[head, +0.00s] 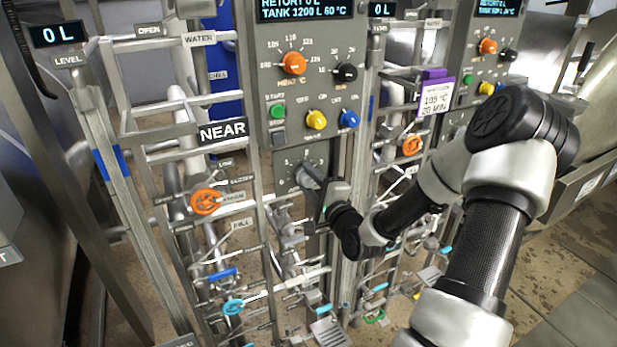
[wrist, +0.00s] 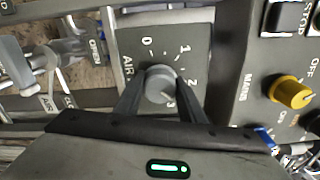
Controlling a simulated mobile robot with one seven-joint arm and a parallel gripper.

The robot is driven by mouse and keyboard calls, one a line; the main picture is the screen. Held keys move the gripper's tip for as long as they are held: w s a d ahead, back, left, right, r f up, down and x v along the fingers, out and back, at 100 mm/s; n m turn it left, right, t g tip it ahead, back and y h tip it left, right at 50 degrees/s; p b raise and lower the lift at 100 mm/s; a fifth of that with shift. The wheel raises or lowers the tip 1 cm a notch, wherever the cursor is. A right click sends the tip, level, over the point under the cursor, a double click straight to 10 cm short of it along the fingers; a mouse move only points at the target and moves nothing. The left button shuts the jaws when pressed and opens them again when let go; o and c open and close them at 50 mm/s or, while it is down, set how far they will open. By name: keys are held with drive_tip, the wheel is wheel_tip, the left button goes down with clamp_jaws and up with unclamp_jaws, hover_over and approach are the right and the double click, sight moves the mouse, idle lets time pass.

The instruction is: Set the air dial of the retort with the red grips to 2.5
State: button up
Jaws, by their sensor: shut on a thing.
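The air dial (wrist: 161,84) is a round grey knob on a dark plate with a scale from 0 to 3 and the word AIR. Its pointer is too blurred to read. In the head view, the grey knob (head: 307,176) sits low on the front retort's panel, below the coloured switches. My gripper (wrist: 160,92) has one finger on each side of the knob and is shut on it. In the head view, my gripper (head: 318,192) reaches it from the right and partly covers the dial plate. I cannot make out any red grips.
Above the dial are an orange heat knob (head: 294,63), a black knob (head: 346,73), a yellow knob (head: 316,120) and a blue knob (head: 349,118). Pipes and orange valve handles (head: 206,201) crowd the left, by the NEAR sign (head: 222,132). A second panel stands at right.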

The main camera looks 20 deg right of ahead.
drive_tip(key=shift+r, duration=0.15)
idle(0.4)
drive_tip(key=o, duration=1)
drive_tip(key=shift+o, duration=0.2)
